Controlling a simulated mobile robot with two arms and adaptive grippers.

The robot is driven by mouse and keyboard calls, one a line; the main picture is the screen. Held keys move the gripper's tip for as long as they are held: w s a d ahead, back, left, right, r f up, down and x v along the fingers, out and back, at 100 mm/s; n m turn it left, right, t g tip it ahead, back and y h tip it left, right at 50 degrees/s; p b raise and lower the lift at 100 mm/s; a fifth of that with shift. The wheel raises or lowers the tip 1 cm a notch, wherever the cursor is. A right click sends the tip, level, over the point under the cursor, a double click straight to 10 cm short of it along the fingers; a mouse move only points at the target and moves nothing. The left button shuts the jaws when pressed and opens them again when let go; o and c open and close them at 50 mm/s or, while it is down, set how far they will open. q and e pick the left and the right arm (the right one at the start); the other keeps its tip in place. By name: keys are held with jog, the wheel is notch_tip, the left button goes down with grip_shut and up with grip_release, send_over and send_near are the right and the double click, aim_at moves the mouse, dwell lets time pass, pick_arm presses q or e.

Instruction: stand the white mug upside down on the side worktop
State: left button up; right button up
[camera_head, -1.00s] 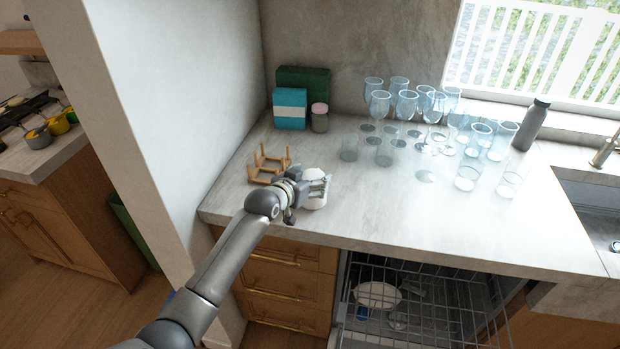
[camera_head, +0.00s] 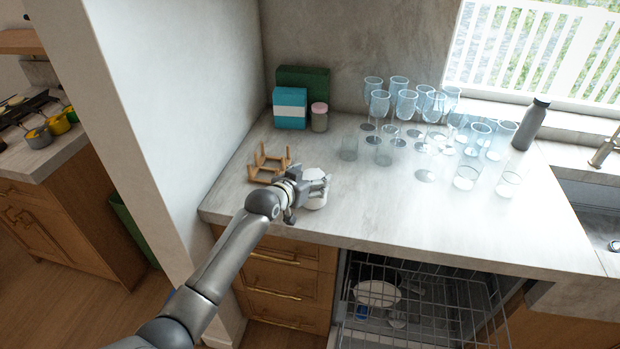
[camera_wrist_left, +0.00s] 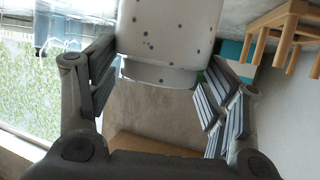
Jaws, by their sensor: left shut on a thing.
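The white mug (camera_head: 314,201) is at the front left of the worktop, in my left gripper (camera_head: 318,184). It looks upside down, its narrower foot up. In the left wrist view the white, dark-speckled mug (camera_wrist_left: 168,40) fills the top middle, between the fingers of the left gripper (camera_wrist_left: 160,85). The gripper is shut on it. Whether the mug's rim touches the worktop (camera_head: 390,205) I cannot tell. My right gripper is not in view.
A wooden rack (camera_head: 270,167) stands just behind and left of the mug. A dishwasher rack (camera_head: 420,300) is open below the front edge. Worktop right of the mug is clear.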

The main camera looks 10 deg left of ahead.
pick_arm(q)
jog(key=shift+f+b, duration=0.5)
jog(key=shift+f, duration=0.25)
dwell(0.9)
jog(key=o, duration=1.3)
jog(key=v, duration=1.2)
